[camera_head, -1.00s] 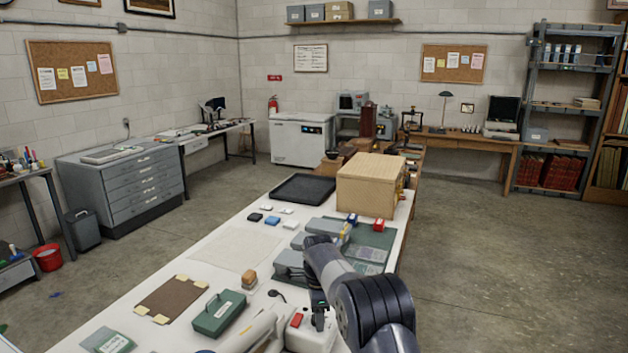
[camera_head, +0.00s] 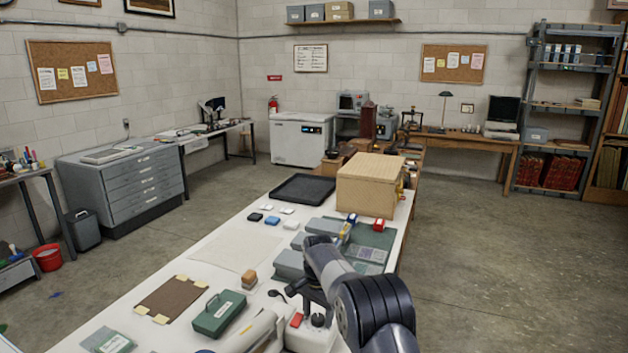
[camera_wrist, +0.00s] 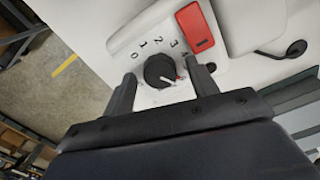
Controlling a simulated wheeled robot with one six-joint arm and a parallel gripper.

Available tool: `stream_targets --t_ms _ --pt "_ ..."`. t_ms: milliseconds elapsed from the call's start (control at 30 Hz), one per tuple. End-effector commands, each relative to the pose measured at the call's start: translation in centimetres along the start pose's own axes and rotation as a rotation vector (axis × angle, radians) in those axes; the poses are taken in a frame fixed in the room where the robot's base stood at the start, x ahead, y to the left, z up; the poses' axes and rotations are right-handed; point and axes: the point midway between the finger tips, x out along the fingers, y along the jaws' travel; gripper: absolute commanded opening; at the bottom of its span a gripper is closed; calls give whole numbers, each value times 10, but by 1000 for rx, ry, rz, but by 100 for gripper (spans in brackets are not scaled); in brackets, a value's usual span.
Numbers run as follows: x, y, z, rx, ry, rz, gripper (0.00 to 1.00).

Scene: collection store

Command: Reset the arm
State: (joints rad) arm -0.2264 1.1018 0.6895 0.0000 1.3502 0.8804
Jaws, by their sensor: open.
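My gripper (camera_wrist: 163,88) is open in the wrist view, its two dark fingers apart on either side of a black dial knob (camera_wrist: 160,71). I cannot tell whether the fingers touch the knob. A red rocker switch (camera_wrist: 195,27) lies beside the dial. In the head view my arm reaches down over the near right part of the table. There the knob (camera_head: 318,320) and the red switch (camera_head: 296,320) show on a white device (camera_head: 305,340), below my gripper.
The long white table (camera_head: 228,228) also bears a green box (camera_head: 219,313), a brown mat (camera_head: 172,298), a black tray (camera_head: 303,189) and a large tan box (camera_head: 371,186). A small wood-topped block (camera_head: 249,279) stands left of my arm. Open floor lies either side.

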Motion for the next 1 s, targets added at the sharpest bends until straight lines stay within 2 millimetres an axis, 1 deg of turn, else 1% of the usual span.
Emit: stream_targets --t_ms 1000 --pt "0 0 0 -806 0 0 55"
